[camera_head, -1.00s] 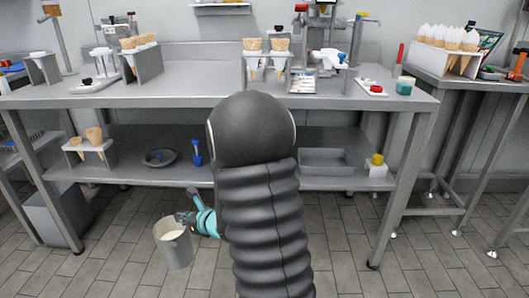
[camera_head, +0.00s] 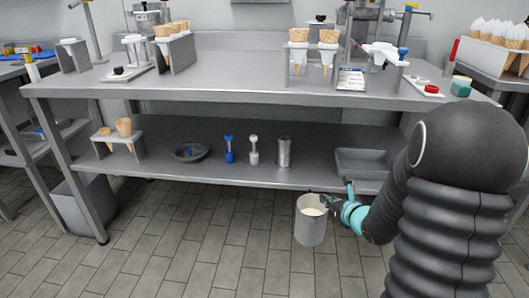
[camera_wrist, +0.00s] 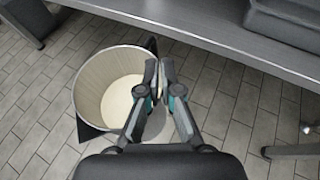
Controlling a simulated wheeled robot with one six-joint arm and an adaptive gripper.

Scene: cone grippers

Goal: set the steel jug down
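The steel jug (camera_head: 310,226) hangs upright in front of the steel table, below the level of its lower shelf and over the tiled floor. A pale liquid shows inside it. My gripper (camera_head: 330,204) is at the jug's right rim in the head view. In the wrist view the jug (camera_wrist: 92,90) opens toward the camera, and my gripper's fingers (camera_wrist: 155,85) are closed together at its rim side. The part they grip is mostly hidden by the fingers.
The lower shelf (camera_head: 225,172) holds a cone stand (camera_head: 118,147), a dark round dish (camera_head: 190,152), a blue tool (camera_head: 229,150), a white tool (camera_head: 253,152), a metal cylinder (camera_head: 284,152) and a grey tray (camera_head: 362,163). The worktop (camera_head: 235,84) carries cone holders. A grey bin (camera_head: 82,202) stands left.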

